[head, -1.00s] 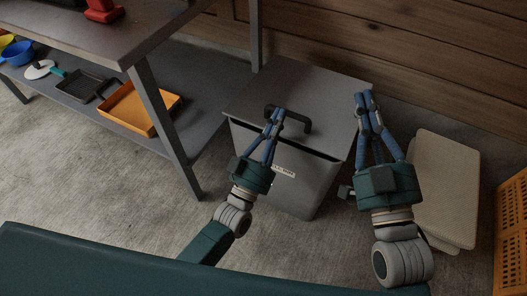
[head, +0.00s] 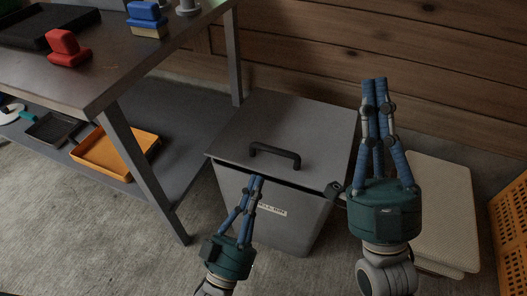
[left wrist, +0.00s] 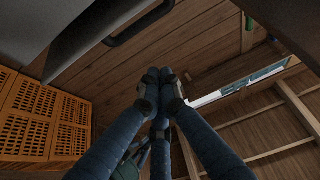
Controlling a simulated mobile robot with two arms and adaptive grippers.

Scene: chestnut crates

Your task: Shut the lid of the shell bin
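The grey shell bin (head: 300,228) stands on the floor beside the shelf, with a small white label (head: 271,210) on its front wall. Its flat grey lid (head: 300,122) lies over the top, with a dark, narrow gap showing under its front edge. The black lid handle (head: 274,152) is clear of both grippers. My left gripper (head: 258,180) has its fingertips together and empty, in front of the bin just below the lid's front edge; whether it touches cannot be told. It also shows in the left wrist view (left wrist: 158,76). My right gripper (head: 375,82) is shut and empty, right of the lid.
A shelf unit (head: 150,62) stands at the left, with an orange tray (head: 122,160) on its lower board and red and blue items on top. A pale board-like block (head: 440,205) and an orange crate (head: 512,235) are at the right. A plank wall is behind.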

